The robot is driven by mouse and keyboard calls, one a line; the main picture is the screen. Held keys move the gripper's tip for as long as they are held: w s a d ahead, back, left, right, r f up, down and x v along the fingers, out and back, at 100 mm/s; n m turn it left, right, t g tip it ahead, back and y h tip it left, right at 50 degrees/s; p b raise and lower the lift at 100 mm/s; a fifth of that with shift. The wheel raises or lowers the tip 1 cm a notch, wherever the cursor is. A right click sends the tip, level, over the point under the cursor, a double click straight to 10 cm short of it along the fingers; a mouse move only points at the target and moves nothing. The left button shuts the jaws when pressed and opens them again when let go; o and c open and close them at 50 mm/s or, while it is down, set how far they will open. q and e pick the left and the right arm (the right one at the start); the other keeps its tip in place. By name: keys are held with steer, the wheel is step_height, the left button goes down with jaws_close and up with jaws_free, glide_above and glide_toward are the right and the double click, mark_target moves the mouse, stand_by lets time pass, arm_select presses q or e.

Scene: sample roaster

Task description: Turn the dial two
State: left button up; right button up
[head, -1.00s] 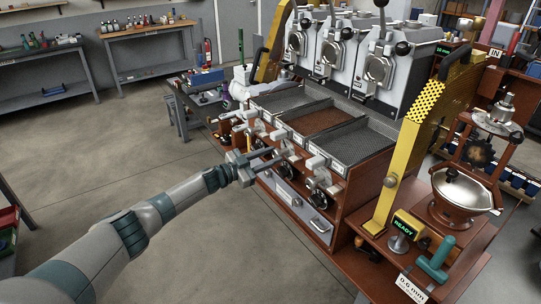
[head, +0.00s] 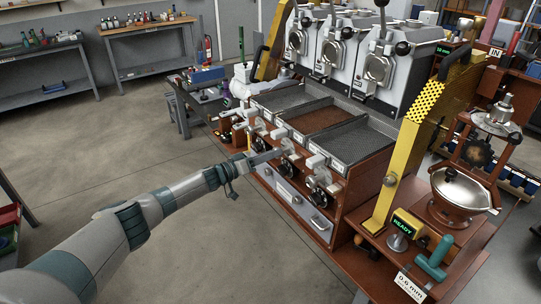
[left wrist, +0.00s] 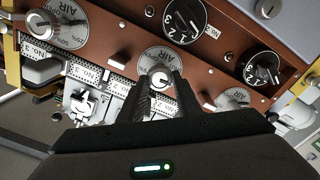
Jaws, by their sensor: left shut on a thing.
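The middle pale round dial (head: 288,147), marked AIR, sits on the brown front of the roaster, below the middle cooling tray. In the left wrist view this AIR dial (left wrist: 153,56) shows upside down behind the fingertips. My left gripper (head: 272,155) reaches it from the left. In the left wrist view its two dark fingers (left wrist: 160,80) are shut on the dial's small central knob (left wrist: 160,77). The fingers hide part of the dial's face and the knob's sides.
Similar AIR dials sit on either side, one on the right (head: 318,160). Black numbered dials (left wrist: 185,20) lie close to the fingers in the wrist view. A yellow elevator column (head: 405,165) stands at the right. The floor (head: 200,255) in front is clear.

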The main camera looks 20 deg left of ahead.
arm_select(q)
steer(key=n, duration=0.5)
steer(key=shift+f, duration=0.2)
stand_by(0.4)
steer(key=o, duration=1.1)
steer(key=shift+c, duration=0.2)
steer(key=shift+a, duration=0.1)
steer(key=shift+s+r, duration=0.1)
steer(key=b+v, duration=0.3)
steer(key=v, duration=1.4)
